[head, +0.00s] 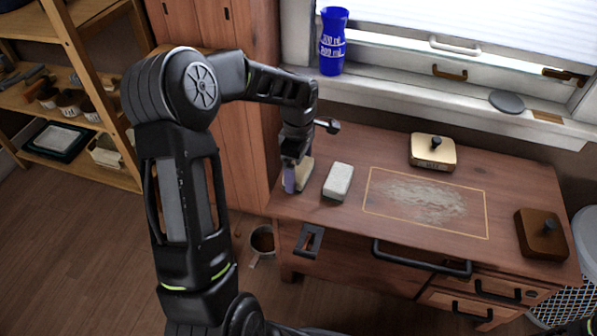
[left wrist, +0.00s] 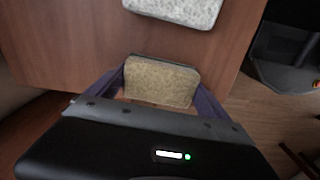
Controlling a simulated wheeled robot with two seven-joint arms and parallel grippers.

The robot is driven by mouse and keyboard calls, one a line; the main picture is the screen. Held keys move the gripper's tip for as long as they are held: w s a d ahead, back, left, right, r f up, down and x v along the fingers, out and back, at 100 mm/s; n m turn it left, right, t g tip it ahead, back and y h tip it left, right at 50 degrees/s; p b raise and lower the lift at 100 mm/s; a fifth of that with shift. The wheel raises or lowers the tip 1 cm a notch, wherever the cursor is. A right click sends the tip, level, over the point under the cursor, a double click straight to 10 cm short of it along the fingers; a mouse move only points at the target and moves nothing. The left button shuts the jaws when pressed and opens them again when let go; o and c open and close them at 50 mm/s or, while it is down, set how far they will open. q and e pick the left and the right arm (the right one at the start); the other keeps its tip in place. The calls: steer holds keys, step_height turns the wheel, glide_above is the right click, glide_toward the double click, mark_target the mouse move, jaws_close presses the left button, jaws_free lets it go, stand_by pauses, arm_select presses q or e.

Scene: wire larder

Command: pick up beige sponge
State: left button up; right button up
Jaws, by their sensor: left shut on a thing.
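The beige sponge (left wrist: 161,82) is between the two purple fingers of my left gripper (left wrist: 163,88) in the left wrist view. The fingers touch it on both sides, so the gripper is shut on it. In the head view the sponge (head: 304,175) shows as a small beige block at my left gripper (head: 297,178), over the left end of the wooden desk (head: 330,235). The finger partly hides it there. I cannot tell whether it touches the desk top. My right gripper is not in view.
A pale grey-white block (head: 338,181) lies just right of the gripper. A beige knobbed block (head: 432,151) and a brown knobbed block (head: 541,233) stand farther right. An outlined, smudged patch (head: 425,200) lies between. A blue cup (head: 332,42) stands on the windowsill.

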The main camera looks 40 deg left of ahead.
arm_select(q)
steer(key=shift+c, duration=0.5)
steer(key=shift+r, duration=0.5)
step_height(320, 180, up, 9)
steer(key=p, duration=0.3)
